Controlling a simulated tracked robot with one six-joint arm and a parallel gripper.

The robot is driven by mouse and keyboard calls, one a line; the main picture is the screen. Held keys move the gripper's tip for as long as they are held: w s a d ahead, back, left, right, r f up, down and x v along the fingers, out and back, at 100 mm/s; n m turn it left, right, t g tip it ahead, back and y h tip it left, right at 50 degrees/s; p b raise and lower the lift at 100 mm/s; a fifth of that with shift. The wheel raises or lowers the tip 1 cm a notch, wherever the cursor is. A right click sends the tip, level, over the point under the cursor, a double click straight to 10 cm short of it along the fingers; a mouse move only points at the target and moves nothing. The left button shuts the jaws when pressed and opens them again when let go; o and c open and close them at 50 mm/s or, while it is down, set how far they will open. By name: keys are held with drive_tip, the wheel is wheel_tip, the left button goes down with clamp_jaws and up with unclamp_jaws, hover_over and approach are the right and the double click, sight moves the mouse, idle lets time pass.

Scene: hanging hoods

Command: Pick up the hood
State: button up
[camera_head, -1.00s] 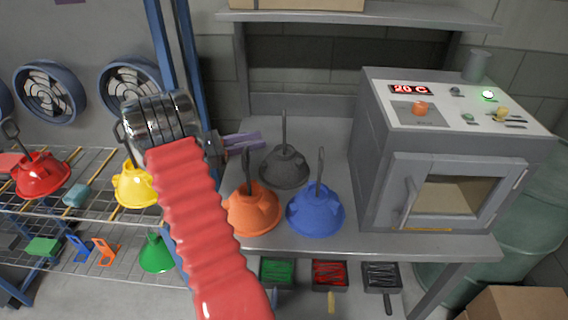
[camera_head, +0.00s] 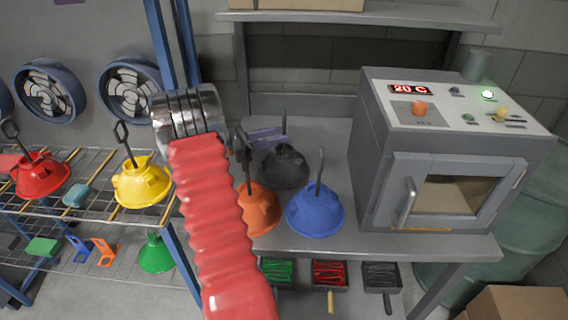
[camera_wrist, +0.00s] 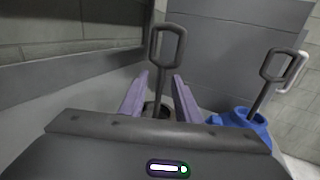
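Several funnel-shaped hoods with looped upright handles are in view. On the grey table stand a black hood (camera_head: 284,170), a blue hood (camera_head: 316,212) and an orange hood (camera_head: 262,212), partly covered by my arm. My gripper (camera_head: 277,137), with purple fingers, is above the black hood near its handle. In the wrist view my gripper (camera_wrist: 160,80) is open, its fingers spread on either side of the black hood's handle (camera_wrist: 165,45). The blue hood (camera_wrist: 242,120) shows at the right there. A red hood (camera_head: 42,175), yellow hood (camera_head: 142,184) and green hood (camera_head: 156,255) are on the wire racks.
A grey oven (camera_head: 450,150) reading 20 C stands on the table's right, close to the blue hood. A shelf (camera_head: 420,15) spans above the table. A blue post (camera_head: 175,45) stands left of the table.

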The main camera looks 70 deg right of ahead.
drive_tip(key=shift+s+d, duration=0.35)
drive_tip(key=shift+s, duration=0.15)
drive_tip(key=shift+s, duration=0.1)
drive_tip(key=shift+x, duration=2.55)
drive_tip(key=shift+r, duration=0.1)
drive_tip(key=shift+c, duration=0.5)
clamp_jaws()
